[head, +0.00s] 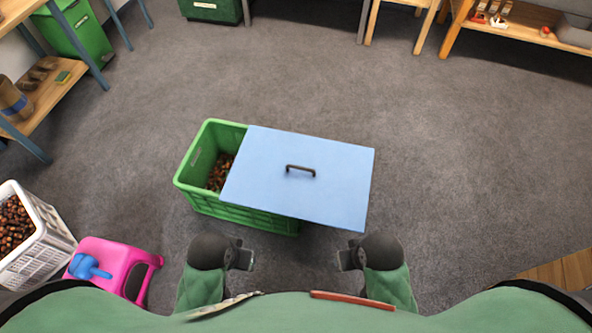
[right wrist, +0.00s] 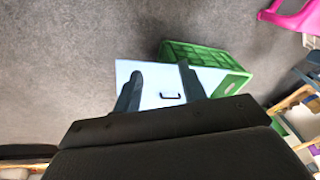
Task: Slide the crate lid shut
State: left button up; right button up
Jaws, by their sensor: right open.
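A green crate (head: 186,180) stands on the floor in front of me, with brown chestnuts (head: 220,172) showing in its open left part. A flat light-blue lid (head: 335,185) with a dark handle (head: 300,169) covers the rest and overhangs the crate to the right. In the right wrist view the lid (right wrist: 150,100) and crate (right wrist: 205,56) lie beyond my fingers. My left gripper (head: 250,258) is near the crate's front side, apart from it; its jaws are unclear. My right gripper (head: 343,259) is below the lid's front right corner in the picture; its fingers (right wrist: 160,88) are apart and empty.
A white basket of chestnuts (head: 55,238) and a pink stool (head: 122,255) with a blue object (head: 88,267) on it stand at the left. Shelves line the left and back. The floor (head: 460,170) right of the crate is clear.

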jog(key=shift+w+d, duration=0.2)
